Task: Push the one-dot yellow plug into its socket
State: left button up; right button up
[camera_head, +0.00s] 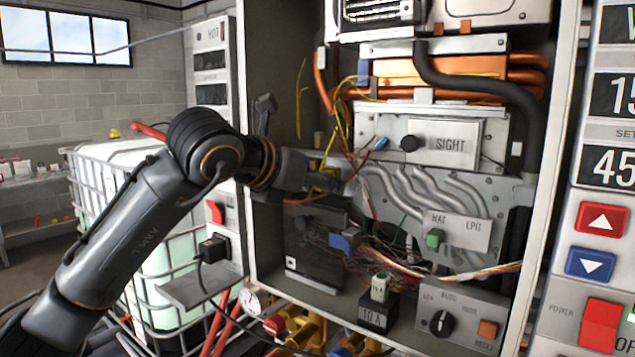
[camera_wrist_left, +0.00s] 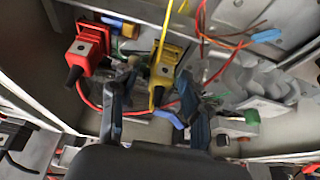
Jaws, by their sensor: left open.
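A yellow plug (camera_wrist_left: 170,65) with a black end and a yellow wire sits between the two fingers of my left gripper (camera_wrist_left: 158,85) in the left wrist view. The fingers stand apart on either side of it, and I cannot tell whether either touches it. Any dot on the plug is too small to make out. In the head view my left gripper (camera_head: 328,182) reaches into the open cabinet, with bits of yellow showing at its fingers. I cannot make out the yellow plug's socket. My right gripper is not in view.
A red plug (camera_wrist_left: 88,50) with a red wire is left of the yellow one. Loose thin wires hang around the gripper. Silver pipes (camera_head: 415,190) and a green NAT/LPG knob (camera_head: 435,238) lie to the right. The cabinet's left wall (camera_head: 243,60) is close to my arm.

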pick_arm(q)
jog(key=v, duration=1.2)
